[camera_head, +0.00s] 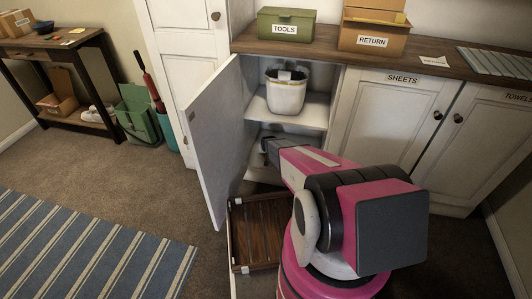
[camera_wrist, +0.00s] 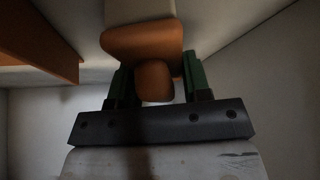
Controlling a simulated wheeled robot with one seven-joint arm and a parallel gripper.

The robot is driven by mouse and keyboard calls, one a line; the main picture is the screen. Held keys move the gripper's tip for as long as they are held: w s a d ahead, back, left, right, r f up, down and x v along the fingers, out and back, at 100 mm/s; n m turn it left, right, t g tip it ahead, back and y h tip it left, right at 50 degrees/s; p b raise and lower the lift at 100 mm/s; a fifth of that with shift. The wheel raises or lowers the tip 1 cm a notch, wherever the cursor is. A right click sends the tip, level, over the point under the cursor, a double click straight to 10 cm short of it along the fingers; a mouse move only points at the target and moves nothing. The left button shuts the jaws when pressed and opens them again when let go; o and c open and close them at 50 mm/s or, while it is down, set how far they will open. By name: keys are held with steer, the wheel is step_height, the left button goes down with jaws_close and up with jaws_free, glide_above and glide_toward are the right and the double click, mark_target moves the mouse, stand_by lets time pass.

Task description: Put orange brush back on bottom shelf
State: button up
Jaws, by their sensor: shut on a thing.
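The orange brush (camera_wrist: 143,42) shows in the wrist view, with its orange end between the two green fingers of my gripper (camera_wrist: 157,72). My gripper is shut on it. A pale part of the brush lies beyond the orange part. In the head view my arm reaches into the open cabinet, below the shelf board (camera_head: 312,116), at the bottom shelf. The brush is hidden there, and my gripper's fingers cannot be made out. I cannot tell whether the brush touches the bottom shelf.
The cabinet door (camera_head: 214,140) stands open on the left. A white bucket (camera_head: 286,92) sits on the shelf above my gripper. A dark wooden tray or drawer (camera_head: 258,235) is low in front. In the wrist view a brown edge (camera_wrist: 42,50) is at upper left, beside pale cabinet walls.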

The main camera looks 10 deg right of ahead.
steer(key=shift+w+f, duration=0.15)
steer(key=shift+f, duration=0.1)
steer(key=o, duration=1)
steer(key=shift+o, duration=0.2)
steer(key=s+d+r+g, duration=0.1)
steer(key=s+r+g, duration=0.5)
steer(key=s+r, duration=2.9)
step_height(320, 180, up, 4)
steer(key=shift+f, duration=0.1)
